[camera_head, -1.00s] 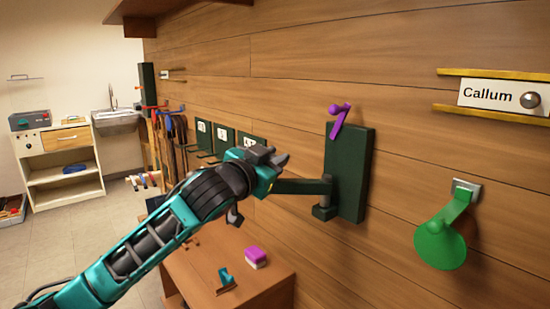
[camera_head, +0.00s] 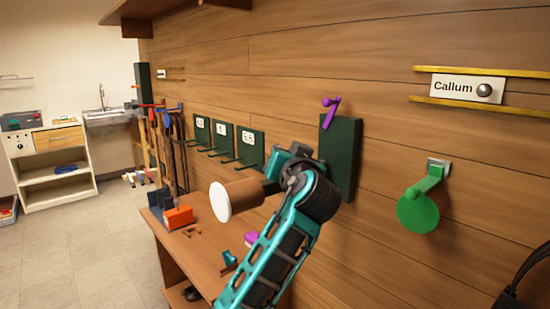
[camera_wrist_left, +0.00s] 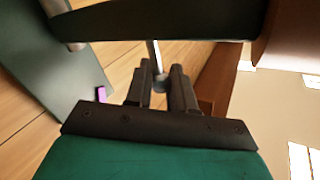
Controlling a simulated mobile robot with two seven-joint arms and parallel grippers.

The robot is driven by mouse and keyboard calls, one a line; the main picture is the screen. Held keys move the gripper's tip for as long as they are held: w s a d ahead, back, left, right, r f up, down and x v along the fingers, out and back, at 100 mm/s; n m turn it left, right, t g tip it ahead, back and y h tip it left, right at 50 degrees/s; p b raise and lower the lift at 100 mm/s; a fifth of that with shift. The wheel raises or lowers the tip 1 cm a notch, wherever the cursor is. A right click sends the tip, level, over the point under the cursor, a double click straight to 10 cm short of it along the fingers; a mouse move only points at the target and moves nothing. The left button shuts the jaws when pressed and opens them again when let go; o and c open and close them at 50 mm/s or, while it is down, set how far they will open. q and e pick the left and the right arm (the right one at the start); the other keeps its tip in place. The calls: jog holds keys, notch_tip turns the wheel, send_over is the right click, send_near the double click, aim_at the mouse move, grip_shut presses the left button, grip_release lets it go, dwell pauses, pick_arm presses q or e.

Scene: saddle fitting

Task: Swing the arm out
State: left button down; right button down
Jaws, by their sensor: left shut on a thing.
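The dark green wall plate (camera_head: 342,150) is on the plank wall, with a purple lever (camera_head: 331,108) at its top. The swing arm crosses the top of the left wrist view as a dark bar (camera_wrist_left: 160,20). A brown cylinder with a white end (camera_head: 240,198) sticks out to the left of my gripper, seemingly at the arm's outer end. My left gripper (camera_head: 290,165) is in front of the plate. In the left wrist view its fingers (camera_wrist_left: 164,82) are shut on a thin pale rod (camera_wrist_left: 154,55) below the bar. My gripper hides the arm's hinge in the head view.
A wooden bench (camera_head: 190,245) below holds an orange block (camera_head: 178,217) and small items. Several small green racks (camera_head: 222,137) are on the wall to the left. A green round holder (camera_head: 418,212) hangs at right.

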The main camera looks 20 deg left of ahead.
pick_arm(q)
jog(key=shift+s+d+f+n+g+y, duration=0.15)
jog(key=shift+d+n+g+y, duration=0.15)
jog(key=shift+g+y, duration=0.15)
jog(key=c, duration=1)
grip_release()
jog(key=shift+c, duration=0.2)
jog(key=b+v, duration=0.1)
jog(key=v, duration=1.2)
jog(key=shift+b, duration=0.35)
